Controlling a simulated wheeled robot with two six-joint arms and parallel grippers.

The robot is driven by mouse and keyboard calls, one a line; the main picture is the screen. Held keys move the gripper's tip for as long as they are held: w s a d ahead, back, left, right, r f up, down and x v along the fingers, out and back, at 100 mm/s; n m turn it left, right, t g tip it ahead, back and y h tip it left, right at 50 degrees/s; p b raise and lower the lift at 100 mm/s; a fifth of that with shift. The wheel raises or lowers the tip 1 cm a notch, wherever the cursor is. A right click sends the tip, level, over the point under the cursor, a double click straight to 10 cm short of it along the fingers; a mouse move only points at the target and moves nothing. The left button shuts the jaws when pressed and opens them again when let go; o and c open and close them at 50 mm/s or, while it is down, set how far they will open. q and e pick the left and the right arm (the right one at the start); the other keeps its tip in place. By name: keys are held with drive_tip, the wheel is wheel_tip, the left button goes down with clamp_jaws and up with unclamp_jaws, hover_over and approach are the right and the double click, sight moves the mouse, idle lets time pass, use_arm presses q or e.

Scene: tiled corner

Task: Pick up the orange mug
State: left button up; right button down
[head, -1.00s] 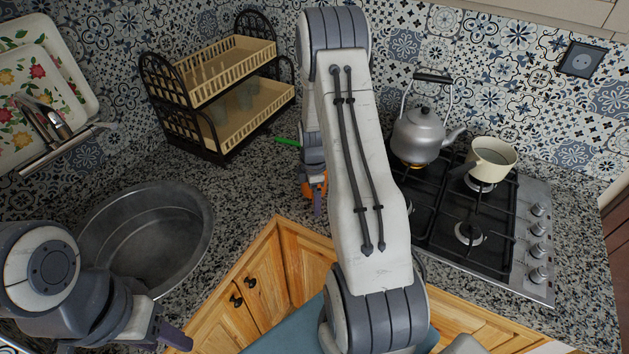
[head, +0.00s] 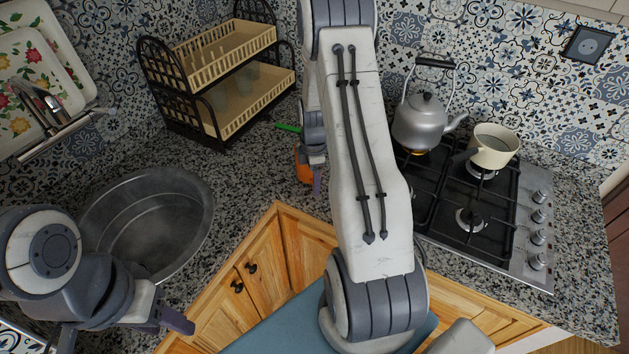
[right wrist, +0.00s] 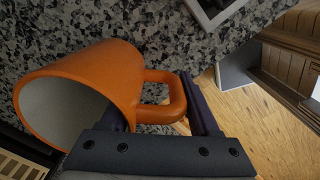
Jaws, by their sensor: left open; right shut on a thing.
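The orange mug (head: 303,168) is on or just above the granite counter, mostly hidden behind my right arm in the head view. In the right wrist view the mug (right wrist: 85,85) shows its pale inside to the left and its handle to the right. My right gripper (right wrist: 160,108) is shut on the mug at its handle side, with one finger by the mug wall and one beyond the handle. I cannot tell whether the mug touches the counter. My left gripper (head: 170,325) is open and empty at the lower left, in front of the sink.
The sink (head: 150,225) is at the left. A two-tier rack (head: 215,85) with glasses stands behind, with a green thing (head: 289,127) in front. The stove (head: 470,205) at the right carries a kettle (head: 420,122) and a cream pan (head: 494,146). Counter between sink and rack is clear.

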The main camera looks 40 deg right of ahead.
wheel_tip(320, 180, up, 3)
drive_tip(key=shift+d+f+b, duration=0.1)
drive_tip(key=shift+b, duration=0.5)
drive_tip(key=s+r+b, duration=0.2)
drive_tip(key=s+r, duration=0.5)
drive_tip(key=s, duration=0.4)
drive_tip(key=shift+s+d, duration=0.3)
drive_tip(key=shift+d, duration=0.05)
drive_tip(key=c, duration=0.7)
unclamp_jaws()
clamp_jaws()
drive_tip(key=shift+f, duration=0.15)
